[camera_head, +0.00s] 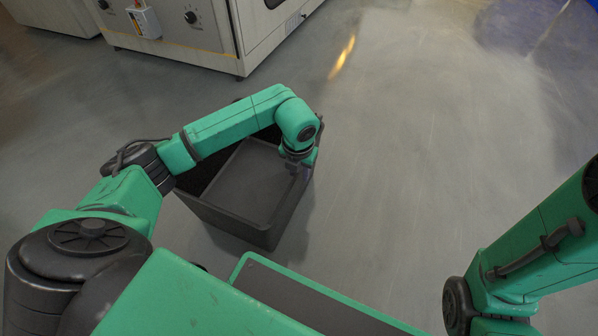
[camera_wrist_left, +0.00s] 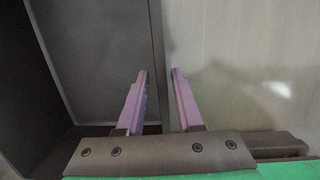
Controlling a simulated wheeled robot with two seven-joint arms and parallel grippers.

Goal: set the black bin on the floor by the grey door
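The black bin (camera_head: 258,229) is an open, empty-looking dark box in front of me, left of centre in the head view. My left arm reaches over it, and my left gripper (camera_head: 299,170) is at its right wall. In the left wrist view the bin (camera_wrist_left: 95,50) fills the left side. I cannot tell whether the bin touches the floor. My right gripper is out of view. I see no grey door.
A light grey machine cabinet (camera_head: 175,45) with knobs stands beyond the bin at the top left. Another pale cabinet (camera_head: 55,14) is at the top left corner. The grey floor (camera_head: 420,120) is open in the middle and to the right.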

